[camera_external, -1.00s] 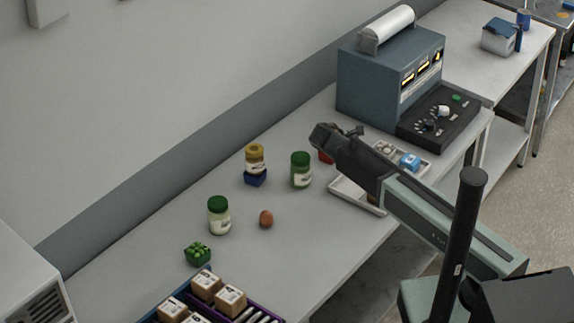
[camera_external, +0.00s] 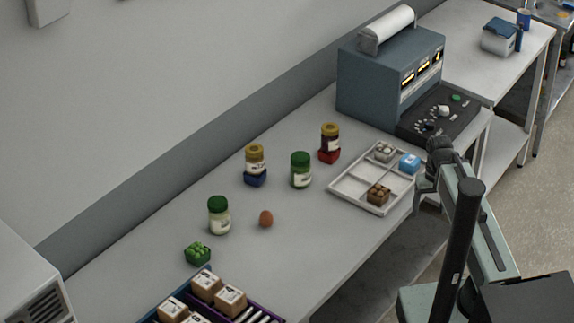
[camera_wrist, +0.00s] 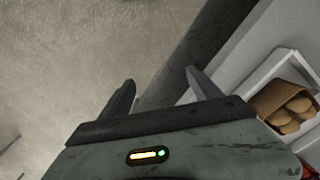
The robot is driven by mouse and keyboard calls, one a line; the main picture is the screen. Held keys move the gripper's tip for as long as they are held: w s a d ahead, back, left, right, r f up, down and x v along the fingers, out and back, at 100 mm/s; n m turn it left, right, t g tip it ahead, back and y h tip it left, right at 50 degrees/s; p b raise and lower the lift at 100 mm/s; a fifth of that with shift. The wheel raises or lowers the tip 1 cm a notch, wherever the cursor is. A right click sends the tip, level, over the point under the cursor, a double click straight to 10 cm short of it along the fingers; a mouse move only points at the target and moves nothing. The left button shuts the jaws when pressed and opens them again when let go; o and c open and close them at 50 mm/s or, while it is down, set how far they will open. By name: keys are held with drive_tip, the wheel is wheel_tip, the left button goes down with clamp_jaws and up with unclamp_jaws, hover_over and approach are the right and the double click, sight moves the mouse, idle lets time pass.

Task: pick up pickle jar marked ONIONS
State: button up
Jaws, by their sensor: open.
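Several jars stand on the table, and their labels are too small to read, so I cannot tell which is marked ONIONS. My gripper (camera_wrist: 160,78) is open and empty, beside the table's front edge, to the right of all the jars. No jar shows in the wrist view.
A white divided tray (camera_external: 350,184) lies left of my gripper, holding a brown carton (camera_external: 378,194), a grey carton (camera_external: 385,152) and a blue box (camera_external: 409,163). A brown egg (camera_external: 266,219), green block (camera_external: 197,254) and crate of boxes (camera_external: 258,308) lie nearer. A blue-grey machine (camera_external: 385,85) stands behind.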

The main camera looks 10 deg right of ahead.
drive_tip(key=o, duration=0.3)
drive_tip(key=shift+r, duration=0.1)
